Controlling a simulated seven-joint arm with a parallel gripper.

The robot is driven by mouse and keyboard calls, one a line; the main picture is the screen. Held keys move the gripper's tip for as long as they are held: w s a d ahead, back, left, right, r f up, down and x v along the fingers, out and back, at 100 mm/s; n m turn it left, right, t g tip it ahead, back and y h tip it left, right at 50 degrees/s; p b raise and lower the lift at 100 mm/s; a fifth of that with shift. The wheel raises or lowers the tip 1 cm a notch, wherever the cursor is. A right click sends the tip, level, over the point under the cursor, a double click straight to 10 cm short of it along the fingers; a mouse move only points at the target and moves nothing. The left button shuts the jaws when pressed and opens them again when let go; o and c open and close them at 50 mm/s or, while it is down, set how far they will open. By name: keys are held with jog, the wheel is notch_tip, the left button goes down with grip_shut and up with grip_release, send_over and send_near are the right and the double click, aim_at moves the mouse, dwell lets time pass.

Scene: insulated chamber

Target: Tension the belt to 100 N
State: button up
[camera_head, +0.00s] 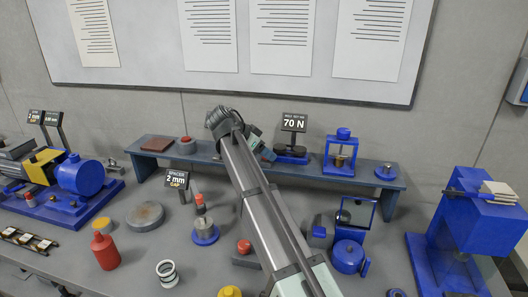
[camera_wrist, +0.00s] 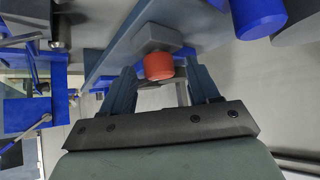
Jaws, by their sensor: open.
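A sign (camera_head: 293,122) reading 70 N stands on the raised shelf, its smaller text too small to read. Below it is a low dark device with rounded black parts (camera_head: 291,153); I cannot make out a belt on it. A small red part shows just left of it, partly behind my arm. My gripper (camera_head: 256,141) is at the shelf, left of the sign, mostly hidden by the arm. In the wrist view my gripper (camera_wrist: 160,76) is open, its blue-grey fingers on either side of a red knob (camera_wrist: 158,66) on a grey block (camera_wrist: 157,38). I cannot tell whether they touch it.
On the shelf (camera_head: 330,170), a blue frame (camera_head: 341,153) stands right of the device, and a red-topped grey part (camera_head: 185,146) at left. On the bench are a spacer sign (camera_head: 177,180), a red bottle (camera_head: 105,251) and a blue motor rig (camera_head: 75,176). A blue machine (camera_head: 467,235) stands at right.

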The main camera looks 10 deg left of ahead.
jog(key=shift+f, duration=0.1)
jog(key=c, duration=1)
jog(key=shift+c, duration=0.2)
jog(key=shift+d, duration=0.1)
